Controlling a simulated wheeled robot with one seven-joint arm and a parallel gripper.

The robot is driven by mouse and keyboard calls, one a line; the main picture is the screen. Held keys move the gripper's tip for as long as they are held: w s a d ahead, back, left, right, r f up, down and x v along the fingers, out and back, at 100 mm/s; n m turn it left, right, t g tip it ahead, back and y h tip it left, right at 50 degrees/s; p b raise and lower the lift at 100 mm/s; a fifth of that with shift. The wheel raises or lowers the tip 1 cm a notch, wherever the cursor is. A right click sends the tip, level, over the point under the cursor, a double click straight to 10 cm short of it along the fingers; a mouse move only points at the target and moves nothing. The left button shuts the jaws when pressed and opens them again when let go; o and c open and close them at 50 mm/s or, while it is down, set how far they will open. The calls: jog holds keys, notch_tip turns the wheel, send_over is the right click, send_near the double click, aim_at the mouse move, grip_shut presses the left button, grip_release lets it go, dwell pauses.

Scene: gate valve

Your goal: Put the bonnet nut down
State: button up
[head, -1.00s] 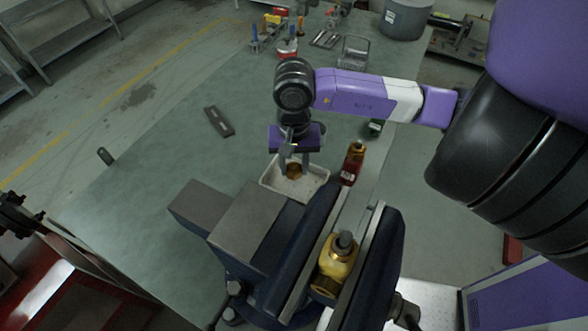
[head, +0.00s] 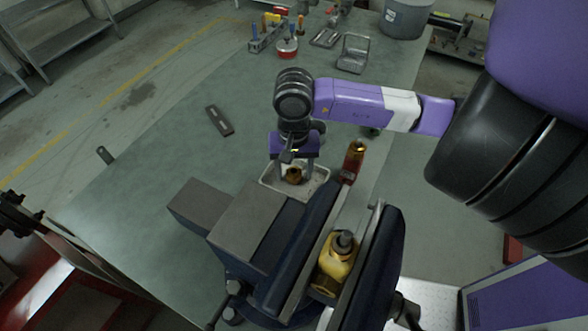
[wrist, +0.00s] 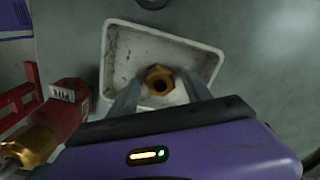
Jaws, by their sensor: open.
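The brass bonnet nut (head: 294,175) lies in the white tray (head: 318,190), behind the vise. In the wrist view the nut (wrist: 159,80) shows its hole upward, and the tray (wrist: 118,40) surrounds it. My gripper (head: 294,178) is above the tray. Its two fingers stand on either side of the nut, and in the wrist view there is a gap between the fingertips (wrist: 160,84) and the nut. The gripper is open. The brass valve body (head: 336,262) sits between the vise jaws.
The blue vise (head: 292,240) stands close in front of the tray. A red bottle-like item with a brass top (head: 353,160) stands right of the tray, near my gripper. A dark flat bar (head: 219,121) lies on the bench at left.

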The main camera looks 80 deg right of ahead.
notch_tip(320, 180, up, 12)
jog(key=shift+r, duration=0.15)
dwell(0.5)
dwell(0.4)
